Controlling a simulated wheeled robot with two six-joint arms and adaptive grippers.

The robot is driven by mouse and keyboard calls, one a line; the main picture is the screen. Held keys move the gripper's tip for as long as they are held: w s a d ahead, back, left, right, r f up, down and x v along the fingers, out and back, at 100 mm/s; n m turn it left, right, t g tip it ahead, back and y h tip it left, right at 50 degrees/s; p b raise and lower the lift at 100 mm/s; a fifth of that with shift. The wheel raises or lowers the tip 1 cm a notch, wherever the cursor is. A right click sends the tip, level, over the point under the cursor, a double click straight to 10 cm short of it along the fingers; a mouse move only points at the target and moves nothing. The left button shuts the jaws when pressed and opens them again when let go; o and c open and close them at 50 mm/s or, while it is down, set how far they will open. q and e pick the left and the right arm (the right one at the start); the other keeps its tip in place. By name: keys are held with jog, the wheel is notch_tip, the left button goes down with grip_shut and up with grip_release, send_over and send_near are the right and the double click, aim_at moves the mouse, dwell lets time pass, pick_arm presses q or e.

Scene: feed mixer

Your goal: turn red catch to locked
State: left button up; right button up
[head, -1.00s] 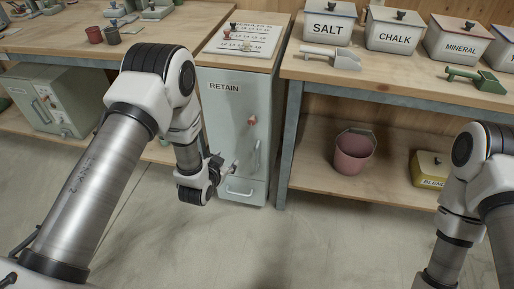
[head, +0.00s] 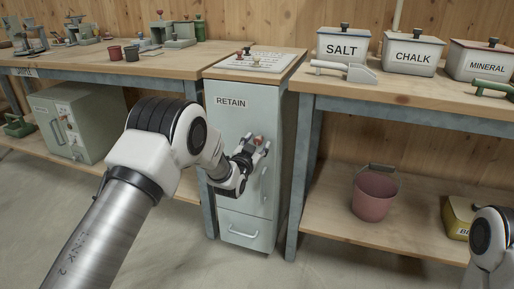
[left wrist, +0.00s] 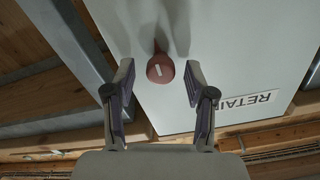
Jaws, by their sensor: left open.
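The red catch (head: 259,140) sits on the door of the pale green RETAIN cabinet (head: 231,122). In the left wrist view the catch (left wrist: 160,70) is a rounded red knob with a short white mark on it. My left gripper (head: 257,150) is open at the cabinet front. In the left wrist view its two fingers (left wrist: 160,95) stand either side of the catch, with a gap on each side; I cannot tell contact for certain. My right gripper is out of view; only part of my right arm shows at the lower right edge.
A vertical handle (head: 264,185) is on the cabinet door below the catch, above a drawer with a pull (head: 243,233). Workbenches flank the cabinet. A pink bucket (head: 375,194) stands on the right lower shelf. A grey-green cabinet (head: 84,128) is at left.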

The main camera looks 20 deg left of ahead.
pick_arm(q)
jog(key=shift+w, duration=0.35)
grip_shut()
jog(key=shift+r+n, duration=0.1)
jog(key=shift+n, duration=0.2)
jog(key=n+p, duration=0.2)
jog(key=n, duration=0.1)
jog(key=shift+r, duration=0.1)
jog(key=n+p, duration=0.1)
jog(key=n, duration=0.3)
jog(key=shift+a+n+p, duration=0.1)
jog(key=shift+n+p, duration=0.3)
jog(key=n+p, duration=0.1)
jog(key=n, duration=0.3)
jog(key=shift+n, duration=0.3)
jog(key=shift+a+f+n+p, duration=0.15)
jog(key=shift+n+p, duration=0.55)
jog(key=shift+n, duration=1.8)
